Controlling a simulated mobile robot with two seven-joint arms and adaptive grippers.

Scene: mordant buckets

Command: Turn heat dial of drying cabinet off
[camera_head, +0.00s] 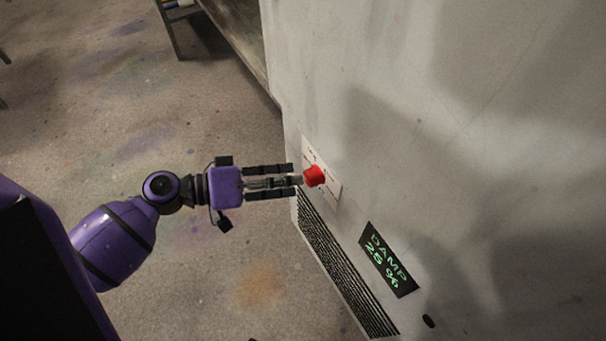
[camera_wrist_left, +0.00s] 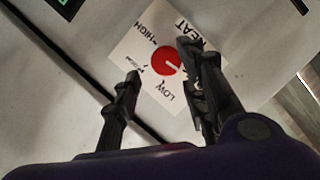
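The drying cabinet (camera_head: 400,150) is a large pale grey box filling the right side of the head view. Its red heat dial (camera_head: 315,176) sits on a white label plate (camera_head: 333,189) on the cabinet face. In the left wrist view the round red dial (camera_wrist_left: 165,62) has a pale pointer line, and the plate (camera_wrist_left: 125,48) reads HEAT, HIGH and LOW. The pointer's exact setting is hard to tell. My left gripper (camera_head: 294,180) is open, fingers apart, just short of the dial and pointing at it. It also shows in the left wrist view (camera_wrist_left: 160,80). My right gripper is not in view.
A small dark round spot (camera_head: 429,321) lies lower right. The paint-stained floor (camera_head: 120,120) is mostly clear. A metal-legged stand (camera_head: 170,30) is at the top.

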